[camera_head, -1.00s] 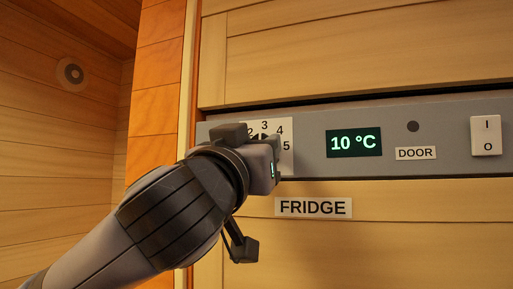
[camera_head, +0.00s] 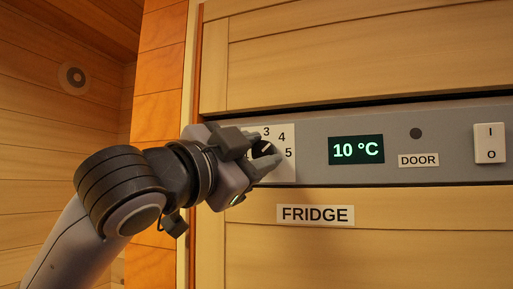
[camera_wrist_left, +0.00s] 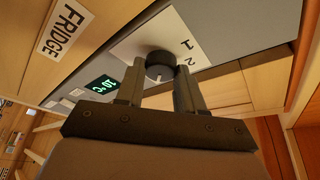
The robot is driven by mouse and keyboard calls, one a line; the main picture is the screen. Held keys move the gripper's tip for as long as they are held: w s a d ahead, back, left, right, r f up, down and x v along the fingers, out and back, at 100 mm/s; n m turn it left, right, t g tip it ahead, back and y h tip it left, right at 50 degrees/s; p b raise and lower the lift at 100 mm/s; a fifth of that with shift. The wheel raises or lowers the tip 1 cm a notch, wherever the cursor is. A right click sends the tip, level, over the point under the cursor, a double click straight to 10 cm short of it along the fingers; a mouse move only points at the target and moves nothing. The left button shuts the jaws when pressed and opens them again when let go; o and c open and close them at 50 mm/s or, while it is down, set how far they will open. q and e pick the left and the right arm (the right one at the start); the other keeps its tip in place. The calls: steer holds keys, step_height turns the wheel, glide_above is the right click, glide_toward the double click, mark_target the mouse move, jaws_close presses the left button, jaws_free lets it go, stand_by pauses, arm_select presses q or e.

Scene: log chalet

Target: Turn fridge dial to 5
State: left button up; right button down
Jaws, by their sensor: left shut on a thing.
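The fridge dial (camera_wrist_left: 160,66) is a dark round knob on a white scale plate (camera_head: 285,174) at the left of the grey panel. In the head view, the numbers 3, 4 and 5 show around it, and the rest is largely covered by my gripper. My left gripper (camera_head: 268,148) comes in from the left and is shut on the dial, one finger on each side. In the left wrist view, the dial sits between the fingertips, with 1 and 2 visible beside it. My right gripper is not in view.
The grey panel (camera_head: 310,121) also has a green display (camera_head: 356,150) reading 10 °C, a DOOR label (camera_head: 418,160), a dark round spot (camera_head: 416,133) and a white I/O switch (camera_head: 490,143). A FRIDGE label (camera_head: 315,214) is below. A wooden wall stands close at left.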

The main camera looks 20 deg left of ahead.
arm_select(q)
steer(key=m+g, duration=0.1)
steer(key=m, duration=0.1)
steer(key=m+g, duration=0.1)
steer(key=m, duration=0.2)
steer(key=shift+r+h, duration=0.1)
steer(key=shift+h, duration=0.3)
steer(key=shift+m+g, duration=0.7)
steer(key=shift+m, duration=1.2)
steer(key=o, duration=1)
steer(key=shift+r, duration=0.1)
steer(key=shift+o, duration=0.2)
steer(key=b+v, duration=0.2)
steer(key=v, duration=0.5)
steer(key=shift+a, duration=0.1)
